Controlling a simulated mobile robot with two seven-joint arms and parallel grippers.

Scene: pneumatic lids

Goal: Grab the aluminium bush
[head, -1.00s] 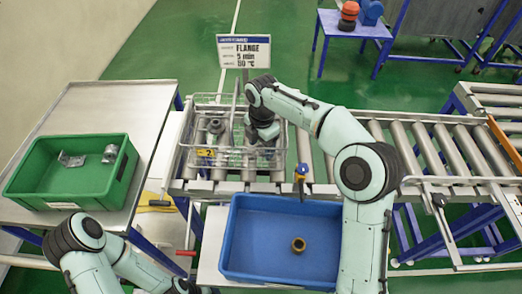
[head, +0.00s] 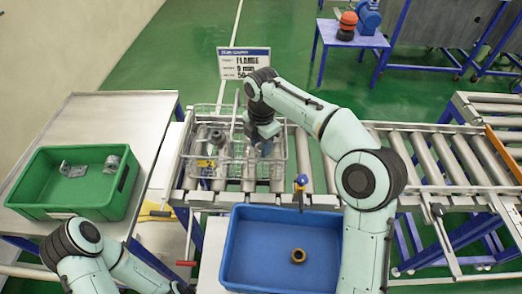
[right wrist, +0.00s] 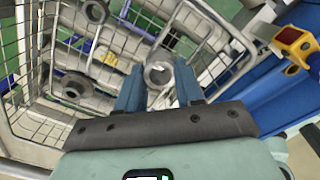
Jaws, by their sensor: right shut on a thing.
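The aluminium bush (right wrist: 159,75) is a short grey ring, held between the blue fingers of my right gripper (right wrist: 160,88) in the right wrist view. In the head view this gripper (head: 265,148) is over the right part of the wire basket (head: 284,160), and the bush cannot be made out clearly there. My left gripper is outside the frames; only its arm shows at the lower left.
Other grey parts, including a dark flanged one (right wrist: 75,86), lie in the basket, whose wire walls surround them. A green bin (head: 60,201) with metal parts stands left. A roller conveyor (head: 425,160) runs right.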

